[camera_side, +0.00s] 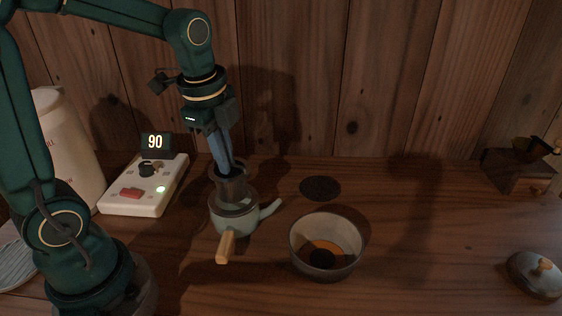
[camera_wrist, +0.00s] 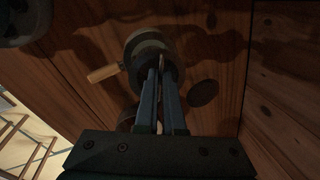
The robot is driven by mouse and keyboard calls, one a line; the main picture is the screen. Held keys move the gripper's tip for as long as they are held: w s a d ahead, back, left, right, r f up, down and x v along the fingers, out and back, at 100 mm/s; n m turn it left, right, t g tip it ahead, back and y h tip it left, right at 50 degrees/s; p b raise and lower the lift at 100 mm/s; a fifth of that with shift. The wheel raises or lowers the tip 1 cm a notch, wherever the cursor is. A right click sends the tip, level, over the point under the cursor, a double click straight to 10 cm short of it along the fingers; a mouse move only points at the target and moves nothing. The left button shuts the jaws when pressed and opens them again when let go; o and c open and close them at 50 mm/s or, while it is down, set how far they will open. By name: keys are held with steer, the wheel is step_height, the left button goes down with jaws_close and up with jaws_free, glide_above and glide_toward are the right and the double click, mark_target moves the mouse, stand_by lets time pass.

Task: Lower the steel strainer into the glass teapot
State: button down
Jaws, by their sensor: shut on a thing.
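The glass teapot (camera_side: 233,218) stands upright on the wooden surface, pale grey-green, with a wooden side handle toward the camera and a spout to the right. The steel strainer (camera_side: 232,187) is a dark grey cup at the teapot's mouth. Its upper part shows above the rim; how deep its lower part sits is hard to tell. My gripper (camera_side: 237,168) points down from above, its blue fingers shut on the strainer's upper edge. In the wrist view the fingers (camera_wrist: 160,68) reach over the teapot (camera_wrist: 133,43), hiding much of the strainer.
An open bowl (camera_side: 297,252) stands right of the teapot, and a flat dark disc (camera_side: 320,188) lies behind it. A white device (camera_side: 117,200) reading 90 and a pale canister (camera_side: 72,140) are at left. A knobbed lid (camera_side: 536,275) lies far right. Right-centre surface is clear.

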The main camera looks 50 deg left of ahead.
mark_target(228, 185)
steer(key=shift+f, duration=3)
stand_by(1.9)
steer(key=c, duration=0.9)
jaws_free()
steer(key=shift+c, duration=0.2)
steer(key=shift+s+d+r, duration=0.1)
steer(key=shift+s+r, duration=0.1)
steer(key=shift+r, duration=1.1)
steer(key=shift+s+d+r, duration=0.1)
steer(key=shift+s+r, duration=0.1)
steer(key=shift+r, duration=1.05)
steer(key=s+d+r+n+t, duration=0.3)
steer(key=s+d+n, duration=0.2)
steer(key=n, duration=0.8)
steer(key=s, duration=0.3)
steer(key=shift+s+d+r+t+h, duration=0.2)
steer(key=shift+s+d+t+h, duration=0.1)
steer(key=shift+h, duration=0.1)
